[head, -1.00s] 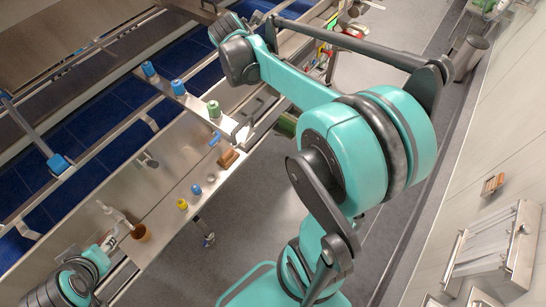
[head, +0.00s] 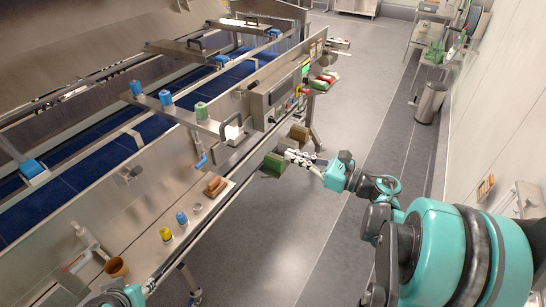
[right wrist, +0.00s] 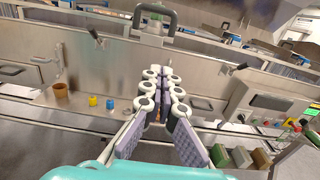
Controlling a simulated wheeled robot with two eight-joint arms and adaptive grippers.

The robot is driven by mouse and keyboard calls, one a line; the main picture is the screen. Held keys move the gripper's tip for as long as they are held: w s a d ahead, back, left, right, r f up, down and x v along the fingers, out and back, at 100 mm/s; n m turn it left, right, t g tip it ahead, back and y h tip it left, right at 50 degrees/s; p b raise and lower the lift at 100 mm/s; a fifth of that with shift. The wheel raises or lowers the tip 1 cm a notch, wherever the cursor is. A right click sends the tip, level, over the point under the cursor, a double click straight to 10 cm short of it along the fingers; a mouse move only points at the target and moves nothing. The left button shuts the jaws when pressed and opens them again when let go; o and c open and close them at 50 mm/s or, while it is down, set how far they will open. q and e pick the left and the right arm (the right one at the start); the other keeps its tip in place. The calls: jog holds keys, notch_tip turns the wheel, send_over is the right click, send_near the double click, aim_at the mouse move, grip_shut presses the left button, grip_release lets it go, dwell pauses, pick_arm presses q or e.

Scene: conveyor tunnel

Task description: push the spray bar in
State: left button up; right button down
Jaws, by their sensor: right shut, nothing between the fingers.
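The bar I take to be the spray bar is a flat metal bar with blue and green cylinders (head: 165,98) on top. The handle also shows at the top of the right wrist view (right wrist: 155,14). My right gripper (head: 287,156) is shut and empty, right of the handle and apart from it. In the right wrist view its fingers (right wrist: 161,75) point toward the machine. Only part of my left arm shows at the lower left; its gripper is out of view.
Further bars with black handles (head: 195,42) cross the blue belt (head: 95,150). A control box (head: 278,95) is on the machine's side. A green block (head: 272,165) and a brown block (head: 299,133) are by my right gripper.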

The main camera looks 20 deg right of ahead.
aim_at(194, 119)
jog(key=x, duration=1.2)
jog(key=shift+w+a+f, duration=0.1)
jog(key=shift+w+a, duration=0.15)
jog(key=shift+a, duration=0.05)
jog(key=shift+w+a, duration=0.4)
jog(key=shift+w, duration=0.05)
jog(key=shift+b, duration=0.3)
jog(key=b+x, duration=0.1)
jog(key=x, duration=2.2)
jog(key=shift+s+a, duration=0.1)
jog(key=shift+a, duration=0.05)
jog(key=shift+s+b, duration=0.1)
jog(key=shift+b, duration=0.2)
